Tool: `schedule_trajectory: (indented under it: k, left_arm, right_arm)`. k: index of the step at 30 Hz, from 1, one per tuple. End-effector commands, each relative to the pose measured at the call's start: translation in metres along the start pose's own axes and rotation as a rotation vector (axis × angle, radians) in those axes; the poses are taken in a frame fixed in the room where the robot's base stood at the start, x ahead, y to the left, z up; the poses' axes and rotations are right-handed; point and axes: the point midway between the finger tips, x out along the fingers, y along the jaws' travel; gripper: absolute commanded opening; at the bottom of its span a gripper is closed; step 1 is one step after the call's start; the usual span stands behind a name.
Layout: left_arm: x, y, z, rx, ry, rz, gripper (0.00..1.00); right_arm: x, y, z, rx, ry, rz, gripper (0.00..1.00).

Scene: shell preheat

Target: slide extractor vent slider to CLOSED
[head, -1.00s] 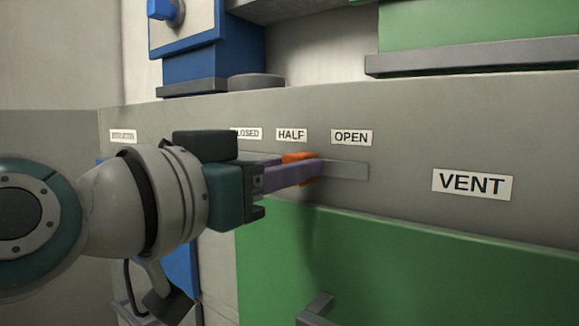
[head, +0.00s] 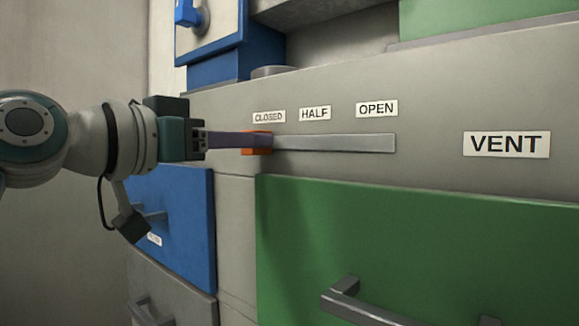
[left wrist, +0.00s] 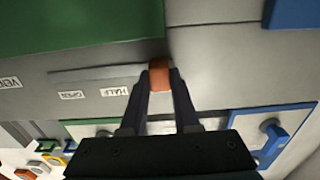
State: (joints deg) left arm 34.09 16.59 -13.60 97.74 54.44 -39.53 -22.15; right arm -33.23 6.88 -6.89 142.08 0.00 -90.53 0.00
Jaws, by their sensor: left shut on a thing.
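The orange vent slider knob (head: 257,143) sits at the left end of the grey slider track (head: 340,143), just below the CLOSED label (head: 269,117). The HALF label (head: 315,113) and OPEN label (head: 377,109) are above the track further right. My left gripper (head: 256,141) reaches in from the left and is shut on the knob. In the left wrist view its two fingers (left wrist: 160,82) stand on either side of the orange knob (left wrist: 159,76). The CLOSED label is hidden there. My right gripper is not in view.
A VENT sign (head: 506,144) is on the panel at the right. A green drawer front (head: 420,240) with a grey handle (head: 350,300) is below the track. A blue drawer (head: 180,215) is below my left arm. A blue box with a knob (head: 213,40) is above.

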Motion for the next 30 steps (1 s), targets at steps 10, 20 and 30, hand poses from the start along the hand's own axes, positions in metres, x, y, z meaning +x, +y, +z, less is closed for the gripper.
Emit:
schedule_trajectory:
  k: [10, 20, 30]
  left_arm:
    - [-0.001, -0.006, 0.002, -0.002, -0.008, -0.01, 0.31]
    - [0.0, -0.005, 0.001, -0.001, -0.005, -0.007, 0.6]
    - [-0.015, -0.005, 0.001, 0.0, -0.003, -0.007, 0.6]
  right_arm:
    - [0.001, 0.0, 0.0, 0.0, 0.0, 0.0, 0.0]
    - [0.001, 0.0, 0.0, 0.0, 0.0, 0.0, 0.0]
    - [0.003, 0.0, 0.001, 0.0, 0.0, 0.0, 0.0]
